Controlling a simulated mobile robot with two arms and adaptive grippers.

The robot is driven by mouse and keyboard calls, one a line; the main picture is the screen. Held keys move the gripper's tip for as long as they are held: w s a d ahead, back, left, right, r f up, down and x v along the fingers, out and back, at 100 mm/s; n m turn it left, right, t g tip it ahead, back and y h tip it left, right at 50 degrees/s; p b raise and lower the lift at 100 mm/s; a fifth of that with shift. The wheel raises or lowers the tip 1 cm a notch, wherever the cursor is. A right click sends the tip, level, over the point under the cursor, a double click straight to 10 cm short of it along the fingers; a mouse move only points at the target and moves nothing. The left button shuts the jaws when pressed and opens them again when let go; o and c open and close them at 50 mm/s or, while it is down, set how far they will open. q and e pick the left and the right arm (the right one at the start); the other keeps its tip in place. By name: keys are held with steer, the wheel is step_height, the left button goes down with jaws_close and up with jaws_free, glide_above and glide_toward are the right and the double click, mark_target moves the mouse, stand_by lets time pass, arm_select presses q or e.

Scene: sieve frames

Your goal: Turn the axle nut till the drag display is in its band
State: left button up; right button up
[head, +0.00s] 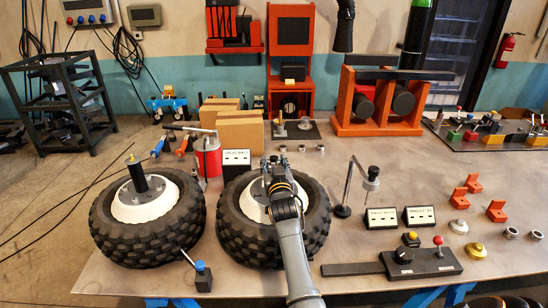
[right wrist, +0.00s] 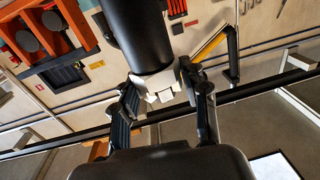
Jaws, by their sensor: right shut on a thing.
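Two knobbly black wheels lie flat on the table, the left wheel (head: 110,235) and the right wheel (head: 315,225), each with a white hub. A black axle (head: 138,178) with a brass tip stands up from the left wheel. My right gripper (head: 275,170) is over the right wheel's hub, which my arm partly hides. In the right wrist view its fingers are closed around a pale, angular piece, apparently the axle nut (right wrist: 162,88), at the end of a black cylinder (right wrist: 138,35). Small displays (head: 381,218) stand right of the wheels; their text is too small to read. My left gripper is out of view.
A lamp-like stand (head: 365,180) and a black box with a red-knobbed lever (head: 420,262) are to the right. A red canister (head: 208,157) and cardboard boxes (head: 240,130) stand behind the wheels. Orange brackets (head: 497,211) are at the far right. Some table between them is bare.

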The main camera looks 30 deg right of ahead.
steer(key=shift+s+d+r+n+t+y+p, duration=0.1)
steer(key=shift+d+r+n+t+y+p, duration=0.1)
steer(key=shift+n+t+y+p, duration=0.55)
steer(key=shift+f+n+y+p, duration=0.1)
steer(key=shift+n+y+p, duration=0.35)
steer(key=shift+y+p, duration=0.3)
steer(key=y, duration=0.1)
steer(key=n+y, duration=0.1)
steer(key=shift+f+n+y, duration=0.2)
steer(key=shift+n+y, duration=0.1)
steer(key=n+y+b, duration=0.2)
steer(key=y, duration=0.1)
steer(key=shift+f+t, duration=0.15)
steer(key=shift+t, duration=0.1)
steer(key=n+y+b, duration=0.2)
steer(key=y, duration=0.1)
steer(key=shift+y+b, duration=0.3)
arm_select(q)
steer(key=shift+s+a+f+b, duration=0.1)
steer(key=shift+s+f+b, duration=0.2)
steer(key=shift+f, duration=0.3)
arm_select(e)
steer(key=shift+r+n+g+y, duration=0.2)
steer(key=shift+n+g+y, duration=0.2)
steer(key=shift+y, duration=0.2)
steer(key=shift+a, duration=0.1)
steer(key=shift+r, duration=0.1)
